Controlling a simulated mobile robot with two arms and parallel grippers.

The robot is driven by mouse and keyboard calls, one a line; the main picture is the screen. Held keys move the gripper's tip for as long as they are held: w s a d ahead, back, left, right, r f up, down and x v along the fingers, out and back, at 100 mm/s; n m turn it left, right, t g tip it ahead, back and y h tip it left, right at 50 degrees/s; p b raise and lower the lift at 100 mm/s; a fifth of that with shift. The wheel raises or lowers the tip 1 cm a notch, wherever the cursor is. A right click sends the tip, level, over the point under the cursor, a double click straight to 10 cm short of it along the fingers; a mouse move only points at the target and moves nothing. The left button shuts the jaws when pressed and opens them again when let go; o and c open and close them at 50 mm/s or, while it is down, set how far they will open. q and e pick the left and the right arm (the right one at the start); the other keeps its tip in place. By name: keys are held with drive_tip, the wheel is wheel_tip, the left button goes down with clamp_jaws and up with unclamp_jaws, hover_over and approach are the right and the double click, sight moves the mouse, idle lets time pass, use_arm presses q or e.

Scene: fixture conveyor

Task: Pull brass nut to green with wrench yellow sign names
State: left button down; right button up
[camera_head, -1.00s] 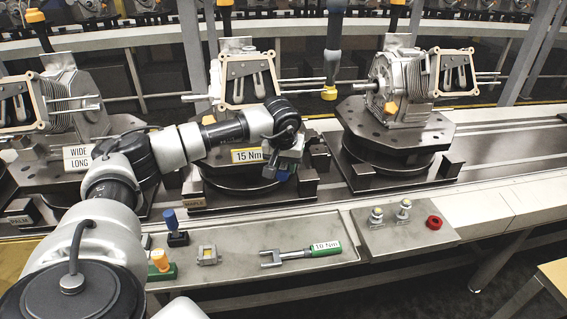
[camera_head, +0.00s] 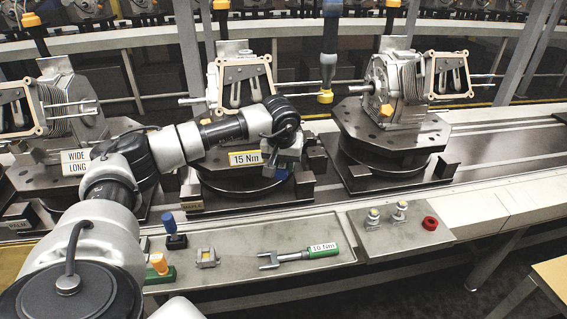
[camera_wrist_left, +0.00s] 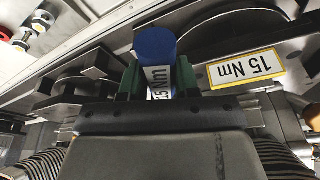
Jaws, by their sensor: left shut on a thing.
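My left gripper (camera_wrist_left: 158,82) is shut on the wrench's blue handle (camera_wrist_left: 155,45), whose label reads 15 Nm in the left wrist view. In the head view this gripper (camera_head: 284,160) is in front of the middle fixture; the wrench's jaw end is hidden. The yellow-bordered sign (camera_head: 245,158) reads 15 Nm and also shows in the left wrist view (camera_wrist_left: 246,68). A brass-coloured nut (camera_head: 387,110) shows on the right engine. Another yellowish piece (camera_head: 205,118) shows behind my arm at the middle engine. I cannot make out a green mark. My right gripper is out of view.
The tray in front (camera_head: 225,279) holds a green-handled 10 Nm wrench (camera_head: 315,250), a blue-topped piece (camera_head: 171,226) and an orange-topped piece (camera_head: 159,264). A panel has a red button (camera_head: 430,223). A tool (camera_head: 328,60) hangs between the middle and right engines.

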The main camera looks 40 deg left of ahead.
use_arm(q)
drive_tip(key=shift+r, duration=0.3)
drive_tip(key=shift+r+p, duration=1.4)
drive_tip(key=shift+r, duration=0.3)
drive_tip(key=c, duration=1.5)
unclamp_jaws()
clamp_jaws()
drive_tip(key=shift+f, duration=0.1)
